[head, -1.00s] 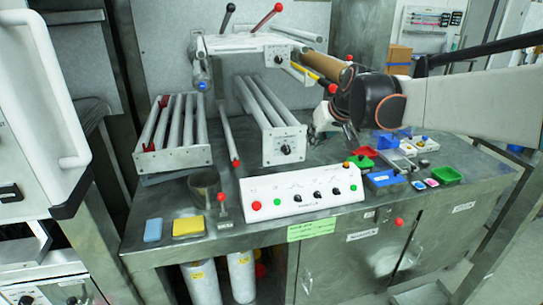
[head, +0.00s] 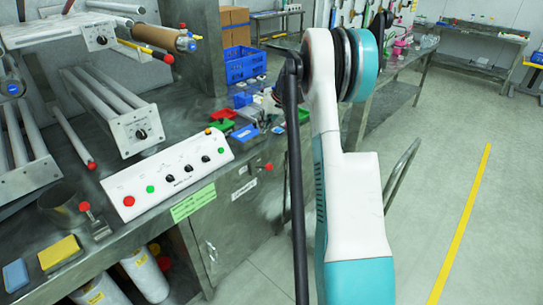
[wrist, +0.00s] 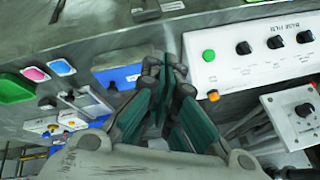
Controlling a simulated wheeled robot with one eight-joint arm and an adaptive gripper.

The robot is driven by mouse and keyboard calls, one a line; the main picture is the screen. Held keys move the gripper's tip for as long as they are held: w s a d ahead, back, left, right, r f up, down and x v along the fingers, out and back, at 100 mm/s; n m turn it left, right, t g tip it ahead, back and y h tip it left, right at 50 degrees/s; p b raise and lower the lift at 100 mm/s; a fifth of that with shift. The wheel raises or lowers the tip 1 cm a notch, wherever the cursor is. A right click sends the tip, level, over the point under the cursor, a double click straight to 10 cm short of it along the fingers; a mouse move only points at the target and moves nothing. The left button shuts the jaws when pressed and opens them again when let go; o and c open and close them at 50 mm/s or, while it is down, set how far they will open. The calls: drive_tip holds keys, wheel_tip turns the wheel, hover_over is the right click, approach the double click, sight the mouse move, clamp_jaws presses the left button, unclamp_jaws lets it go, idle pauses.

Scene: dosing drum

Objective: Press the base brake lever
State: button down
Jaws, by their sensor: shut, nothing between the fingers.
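Several lever-like parts show in the head view, and no readable label tells me which is the base brake lever. A short red-knobbed lever (head: 85,206) stands on the bench beside a metal cup. A grey rod with a red end (head: 91,165) slants down behind the control box. A red knob (head: 267,167) sticks out at the bench front. In the wrist view my gripper (wrist: 168,72) is shut and empty, above the bench between the white control box (wrist: 250,60) and a blue tray (wrist: 117,76). My arm mostly hides the gripper in the head view.
The control box (head: 170,172) has red and green buttons and black knobs. A grey roller unit (head: 137,132) stands behind it. A yellow block (head: 60,252) lies front left. The floor at right is open.

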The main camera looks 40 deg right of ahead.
drive_tip(key=s+d+f, duration=0.2)
drive_tip(key=d+f, duration=0.2)
drive_tip(key=d, duration=0.1)
drive_tip(key=shift+s+d+m, duration=0.25)
drive_tip(key=shift+s+m, duration=0.05)
drive_tip(key=w+a+f+b, duration=0.1)
drive_tip(key=a+f+b, duration=0.2)
drive_tip(key=f, duration=0.8)
drive_tip(key=shift+w+b, duration=0.25)
drive_tip(key=shift+b, duration=0.25)
drive_tip(key=shift+s+f, duration=0.1)
drive_tip(key=shift+f, duration=0.05)
drive_tip(key=shift+s+f+t, duration=0.15)
drive_tip(key=shift+s+t, duration=0.05)
drive_tip(key=shift+t, duration=0.1)
